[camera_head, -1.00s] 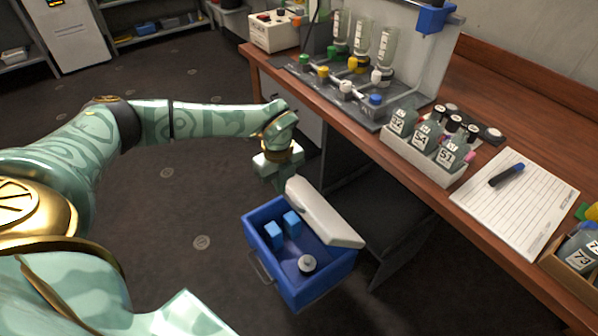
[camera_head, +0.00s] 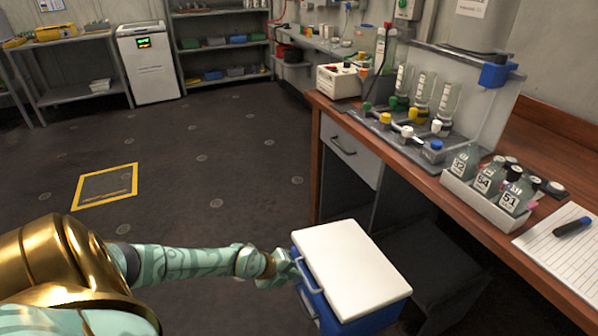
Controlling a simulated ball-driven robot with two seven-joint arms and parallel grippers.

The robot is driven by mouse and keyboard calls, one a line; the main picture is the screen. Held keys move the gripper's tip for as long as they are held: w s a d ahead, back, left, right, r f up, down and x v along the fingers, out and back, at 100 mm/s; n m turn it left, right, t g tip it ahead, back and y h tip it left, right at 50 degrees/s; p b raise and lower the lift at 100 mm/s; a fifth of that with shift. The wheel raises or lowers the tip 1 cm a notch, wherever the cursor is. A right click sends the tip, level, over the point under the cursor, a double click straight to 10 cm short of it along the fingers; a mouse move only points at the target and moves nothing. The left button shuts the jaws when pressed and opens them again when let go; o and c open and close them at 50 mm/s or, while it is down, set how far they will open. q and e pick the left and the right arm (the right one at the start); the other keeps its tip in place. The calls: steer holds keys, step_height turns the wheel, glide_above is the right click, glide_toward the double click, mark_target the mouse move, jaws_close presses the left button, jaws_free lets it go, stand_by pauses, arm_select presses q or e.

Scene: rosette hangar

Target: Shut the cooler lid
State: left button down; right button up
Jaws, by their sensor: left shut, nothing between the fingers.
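The cooler (camera_head: 333,309) is a blue box standing low in front of the desk, at the lower middle of the head view. Its white lid (camera_head: 352,262) lies flat over the top and hides the inside; it looks closed. My left gripper (camera_head: 292,268) is at the cooler's left side, beside the lid's edge and the light handle. Its fingers are mostly hidden, and I cannot tell whether they touch the cooler. It is shut and holds nothing that I can see. My right gripper is not in view.
The wooden desk (camera_head: 427,178) runs along the right, with a bottle rack (camera_head: 478,207), a notepad (camera_head: 562,240) and a valve stand on it. A dark open space lies under it. The floor to the left is clear, with a yellow marked square (camera_head: 106,186). Shelves stand far back.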

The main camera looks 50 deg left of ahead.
arm_select(q)
steer(key=f+b, duration=0.2)
steer(key=f, duration=0.1)
steer(key=s+f+b, duration=0.1)
steer(key=f, duration=0.1)
steer(key=shift+a+f, duration=0.1)
steer(key=shift+f, duration=0.1)
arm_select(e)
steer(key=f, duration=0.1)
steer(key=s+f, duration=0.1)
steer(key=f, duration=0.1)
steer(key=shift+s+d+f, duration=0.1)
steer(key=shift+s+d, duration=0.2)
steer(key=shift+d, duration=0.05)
arm_select(q)
steer(key=shift+s, duration=0.1)
steer(key=p+v, duration=0.8)
steer(key=v, duration=0.8)
steer(key=shift+r, duration=0.25)
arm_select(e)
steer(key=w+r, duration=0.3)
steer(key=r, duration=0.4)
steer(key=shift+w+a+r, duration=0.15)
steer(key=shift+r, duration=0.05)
arm_select(q)
steer(key=shift+a, duration=0.1)
